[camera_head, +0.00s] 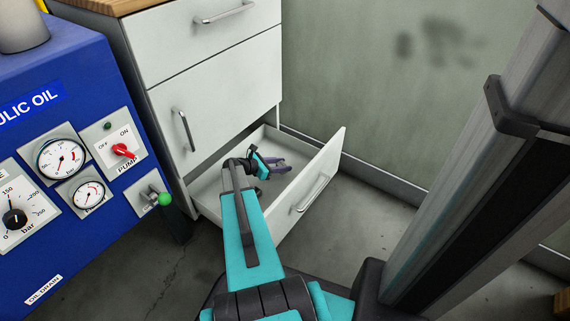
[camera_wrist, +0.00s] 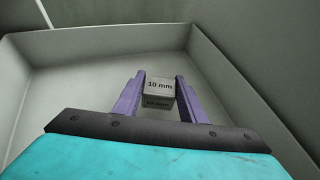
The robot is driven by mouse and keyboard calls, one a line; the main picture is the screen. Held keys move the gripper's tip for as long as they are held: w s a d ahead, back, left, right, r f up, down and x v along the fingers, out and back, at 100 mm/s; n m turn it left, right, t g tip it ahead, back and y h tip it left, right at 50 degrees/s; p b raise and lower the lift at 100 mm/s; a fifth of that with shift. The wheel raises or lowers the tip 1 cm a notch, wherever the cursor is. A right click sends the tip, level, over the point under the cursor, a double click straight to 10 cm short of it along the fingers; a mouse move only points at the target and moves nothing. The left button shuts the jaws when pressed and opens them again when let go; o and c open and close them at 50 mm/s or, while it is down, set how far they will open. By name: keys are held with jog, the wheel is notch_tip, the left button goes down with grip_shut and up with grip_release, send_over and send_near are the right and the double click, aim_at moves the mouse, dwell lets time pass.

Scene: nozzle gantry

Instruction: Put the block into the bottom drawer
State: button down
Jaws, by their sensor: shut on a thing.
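The block (camera_wrist: 159,86) is grey, marked "10 mm", and sits between the two purple fingers of my gripper (camera_wrist: 157,88) in the wrist view. My gripper is shut on it. In the head view my gripper (camera_head: 278,164) is over the open bottom drawer (camera_head: 320,165), inside its walls as seen from above; the block cannot be made out there. The drawer is white, pulled out, and looks empty apart from my gripper and the block. In the wrist view the drawer's walls (camera_wrist: 110,38) surround the block. I cannot tell whether the block touches the drawer floor.
The white cabinet (camera_head: 215,80) has a closed door and a closed top drawer above the open one. A blue hydraulic oil unit (camera_head: 70,110) with gauges and a green-tipped lever (camera_head: 165,199) stands at the left. A green wall (camera_head: 385,90) is behind.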

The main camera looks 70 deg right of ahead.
jog(key=d, duration=0.1)
jog(key=d+b, duration=0.1)
jog(key=d, duration=0.3)
jog(key=shift+w+f+b, duration=0.35)
jog(key=shift+w, duration=0.05)
jog(key=shift+d+r, duration=0.15)
jog(key=shift+d, duration=0.3)
jog(key=shift+f+b, duration=1.45)
jog(key=shift+f, duration=0.35)
jog(key=shift+f, duration=0.1)
jog(key=c, duration=1.1)
grip_release()
